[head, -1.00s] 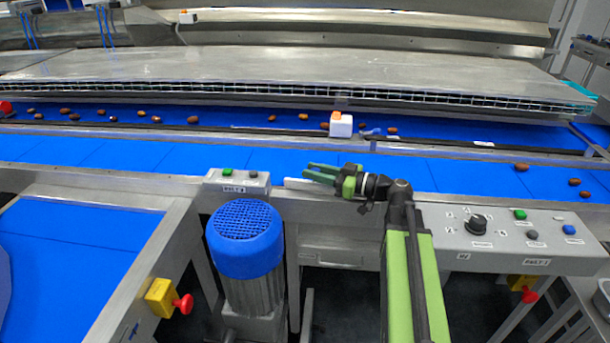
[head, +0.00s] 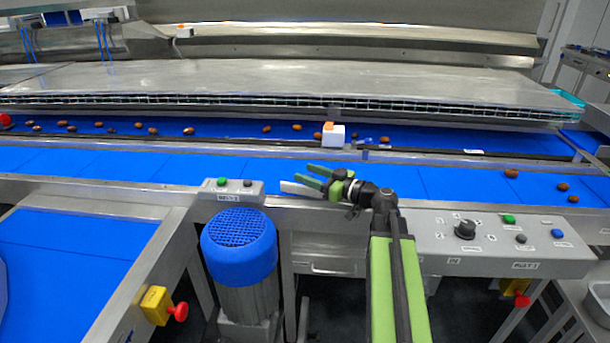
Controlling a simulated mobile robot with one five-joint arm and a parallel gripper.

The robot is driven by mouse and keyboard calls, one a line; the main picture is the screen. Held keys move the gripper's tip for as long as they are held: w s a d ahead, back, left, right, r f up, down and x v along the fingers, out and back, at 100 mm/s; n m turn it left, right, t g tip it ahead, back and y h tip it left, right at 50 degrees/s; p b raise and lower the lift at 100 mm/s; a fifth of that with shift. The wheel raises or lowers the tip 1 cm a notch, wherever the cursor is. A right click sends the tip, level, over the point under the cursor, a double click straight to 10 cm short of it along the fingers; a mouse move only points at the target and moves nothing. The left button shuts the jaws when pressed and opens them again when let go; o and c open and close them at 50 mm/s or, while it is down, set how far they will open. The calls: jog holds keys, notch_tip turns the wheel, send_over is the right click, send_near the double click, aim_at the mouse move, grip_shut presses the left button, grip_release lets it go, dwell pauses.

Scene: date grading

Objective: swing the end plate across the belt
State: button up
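A pale flat bar, which looks like the end plate (head: 297,189), lies along the near edge of the blue belt (head: 225,169). Its left part shows; its right part is hidden behind my gripper. My gripper (head: 303,173), with green fingers pointing left, is at the belt's near edge, just above and beside the bar. The fingers are spread with a gap between them. The lower finger overlaps the bar in the picture; I cannot tell whether it touches.
Brown dates (head: 189,131) lie on the far belt, and several more lie at right on the near belt. A white box (head: 334,136) stands on the divider. A button box (head: 234,190), blue-capped motor (head: 239,245) and control panel (head: 490,240) line the near side.

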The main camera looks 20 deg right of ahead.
jog(key=shift+d, duration=0.1)
jog(key=v, duration=1.2)
jog(key=shift+r, duration=0.1)
